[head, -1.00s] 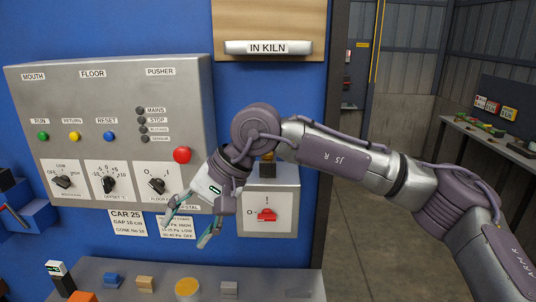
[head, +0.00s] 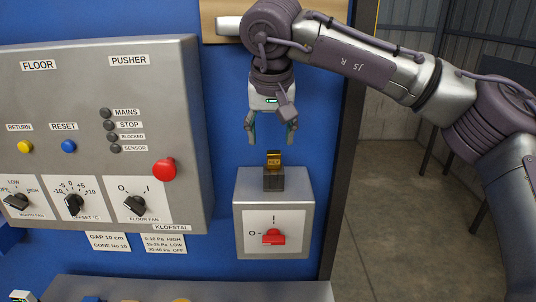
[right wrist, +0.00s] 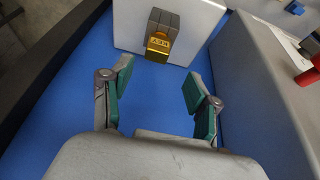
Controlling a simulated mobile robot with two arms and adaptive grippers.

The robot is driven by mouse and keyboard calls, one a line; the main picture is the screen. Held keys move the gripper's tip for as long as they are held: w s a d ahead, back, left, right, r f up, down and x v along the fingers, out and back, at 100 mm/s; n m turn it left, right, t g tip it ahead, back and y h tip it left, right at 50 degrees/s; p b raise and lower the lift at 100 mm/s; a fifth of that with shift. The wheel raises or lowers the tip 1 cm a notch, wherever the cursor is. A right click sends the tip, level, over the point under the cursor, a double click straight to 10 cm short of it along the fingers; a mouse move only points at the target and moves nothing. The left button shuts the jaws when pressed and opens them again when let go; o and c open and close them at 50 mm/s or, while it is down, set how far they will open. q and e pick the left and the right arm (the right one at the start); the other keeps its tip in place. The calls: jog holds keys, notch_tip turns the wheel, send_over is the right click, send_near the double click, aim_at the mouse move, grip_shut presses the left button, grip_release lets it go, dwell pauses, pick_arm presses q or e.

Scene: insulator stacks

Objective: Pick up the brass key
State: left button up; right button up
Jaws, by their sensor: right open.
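The brass key (head: 273,158) stands upright in a dark holder (head: 273,180) on top of the grey switch box. It also shows in the right wrist view (right wrist: 159,42), beyond and between the fingertips. My right gripper (head: 271,138) points down just above the key in the head view, apart from it. In the right wrist view its two green-padded fingers (right wrist: 160,82) are spread with nothing between them. My left gripper is in neither view.
The grey switch box (head: 240,217) carries a red switch (head: 273,237). The control panel (head: 190,70) with a red button (head: 164,168) stands left of it. A grey ledge (head: 235,290) runs below. The blue wall around my right gripper is clear.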

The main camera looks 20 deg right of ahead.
aim_at(274, 152)
jog(key=shift+s+d+f+p, duration=0.15)
jog(key=shift+s+f+p, duration=0.2)
jog(key=shift+f, duration=0.2)
jog(key=shift+p+x, duration=0.9)
jog(key=shift+x, duration=0.2)
jog(key=x, duration=0.2)
jog(key=shift+w+d+f, duration=0.2)
jog(key=shift+w+f, duration=0.05)
jog(key=shift+f, duration=0.05)
jog(key=shift+w+f, duration=0.1)
jog(key=shift+f, duration=0.1)
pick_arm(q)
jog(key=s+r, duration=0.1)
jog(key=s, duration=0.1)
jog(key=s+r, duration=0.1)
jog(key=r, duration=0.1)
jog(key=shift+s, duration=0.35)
pick_arm(e)
grip_shut()
